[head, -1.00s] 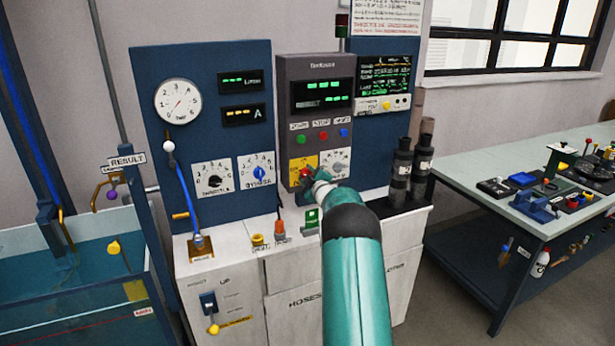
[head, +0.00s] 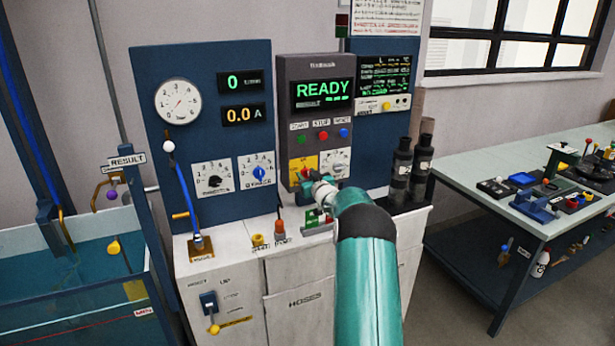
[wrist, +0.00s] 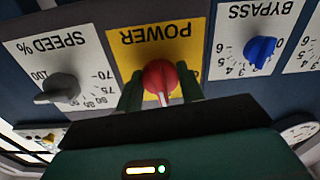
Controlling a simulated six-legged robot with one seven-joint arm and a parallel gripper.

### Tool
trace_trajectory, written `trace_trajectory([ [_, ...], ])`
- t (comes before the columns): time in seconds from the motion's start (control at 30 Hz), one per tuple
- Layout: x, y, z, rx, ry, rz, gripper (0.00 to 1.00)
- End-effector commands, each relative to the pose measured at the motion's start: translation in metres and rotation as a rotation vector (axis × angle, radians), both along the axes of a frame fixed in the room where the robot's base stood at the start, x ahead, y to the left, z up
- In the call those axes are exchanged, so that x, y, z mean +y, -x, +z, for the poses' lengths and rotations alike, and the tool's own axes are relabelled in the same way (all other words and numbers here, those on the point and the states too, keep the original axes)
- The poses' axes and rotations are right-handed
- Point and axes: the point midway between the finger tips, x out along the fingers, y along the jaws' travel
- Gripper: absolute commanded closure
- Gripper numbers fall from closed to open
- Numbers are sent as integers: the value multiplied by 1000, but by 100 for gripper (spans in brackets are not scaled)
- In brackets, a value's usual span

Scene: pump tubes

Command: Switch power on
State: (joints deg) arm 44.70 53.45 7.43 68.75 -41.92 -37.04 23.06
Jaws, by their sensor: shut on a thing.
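The red power knob (wrist: 160,80) sits on a yellow plate (wrist: 128,52) marked POWER, upside down in the wrist view. My gripper (wrist: 158,88) has its two dark green fingers on either side of the knob and is shut on it. In the head view my gripper (head: 308,182) reaches the front of the grey control unit (head: 290,90), and the yellow plate shows just above it. The unit's screen (head: 322,93) reads READY in green. The displays to its left read 0 (head: 240,82) and 0.0 A (head: 243,114).
A grey speed knob (wrist: 58,90) and a blue bypass knob (wrist: 260,50) flank the power knob. Dark cylinders (head: 402,165) stand to the right. A water tank (head: 80,260) is at left, a workbench (head: 500,150) at right.

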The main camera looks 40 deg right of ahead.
Motion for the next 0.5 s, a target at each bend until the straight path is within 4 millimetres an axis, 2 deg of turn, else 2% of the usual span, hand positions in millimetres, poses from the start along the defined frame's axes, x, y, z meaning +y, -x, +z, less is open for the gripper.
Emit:
trace_trajectory([
  [0.2,0,0,2,-28,-84,0,85],
  [0.5,0,-1,2,-38,-117,0,85],
])
